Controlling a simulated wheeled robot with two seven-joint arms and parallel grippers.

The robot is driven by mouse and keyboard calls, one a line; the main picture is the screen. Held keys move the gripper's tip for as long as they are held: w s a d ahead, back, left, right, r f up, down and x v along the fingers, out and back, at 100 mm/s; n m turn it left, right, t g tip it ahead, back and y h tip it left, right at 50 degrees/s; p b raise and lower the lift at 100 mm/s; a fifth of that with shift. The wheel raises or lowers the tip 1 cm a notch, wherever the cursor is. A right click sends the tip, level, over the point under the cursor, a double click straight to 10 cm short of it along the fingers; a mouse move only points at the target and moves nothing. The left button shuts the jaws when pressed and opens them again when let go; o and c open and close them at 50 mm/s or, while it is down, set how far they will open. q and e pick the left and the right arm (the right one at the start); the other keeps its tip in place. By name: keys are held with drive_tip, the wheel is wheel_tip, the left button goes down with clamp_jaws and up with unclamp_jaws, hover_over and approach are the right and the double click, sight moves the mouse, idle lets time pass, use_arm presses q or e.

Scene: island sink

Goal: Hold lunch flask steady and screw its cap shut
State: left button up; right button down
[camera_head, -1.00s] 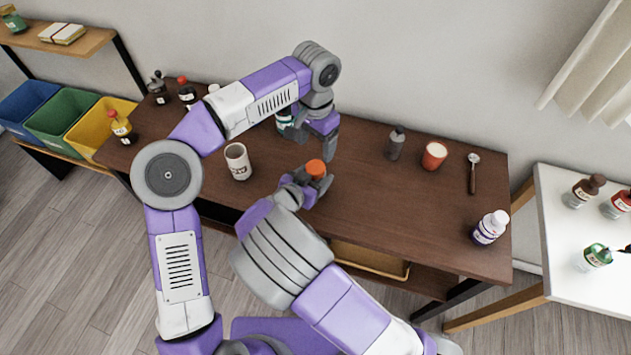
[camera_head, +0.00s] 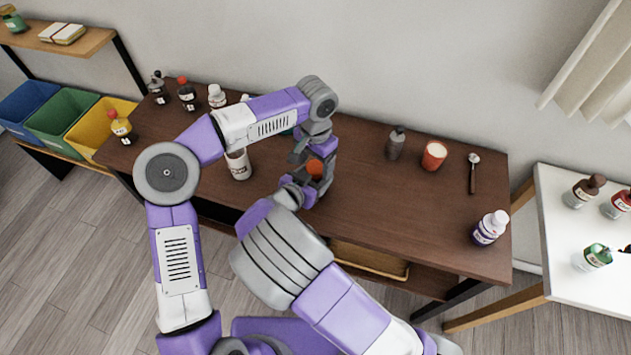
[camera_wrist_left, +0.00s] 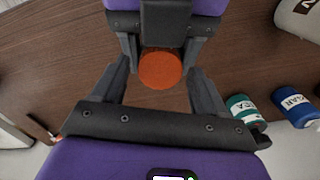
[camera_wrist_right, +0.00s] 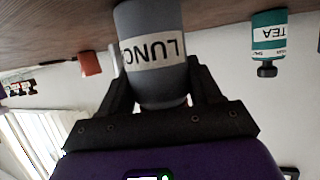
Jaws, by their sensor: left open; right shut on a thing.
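The grey lunch flask (camera_wrist_right: 152,25), with a white label reading "LUNC", stands on the table in the right wrist view, which shows it upside down. My right gripper (camera_wrist_right: 155,75) is shut on the flask body; it also shows in the head view (camera_head: 305,189). The orange cap (camera_wrist_left: 160,69) is at the top of the flask, also seen in the head view (camera_head: 315,169). My left gripper (camera_wrist_left: 160,78) is open, with its fingers on either side of the cap and apart from it. Whether the cap is fully seated cannot be told.
The table's middle right is clear.

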use_arm(q)
drive_tip(key=shift+f, duration=0.3)
drive_tip(key=c, duration=1.1)
drive_tip(key=shift+m, duration=0.8)
drive_tip(key=o, duration=1.3)
drive_tip(key=shift+c, duration=0.2)
wheel_tip(320, 180, up, 12)
drive_tip(key=shift+r, duration=0.1)
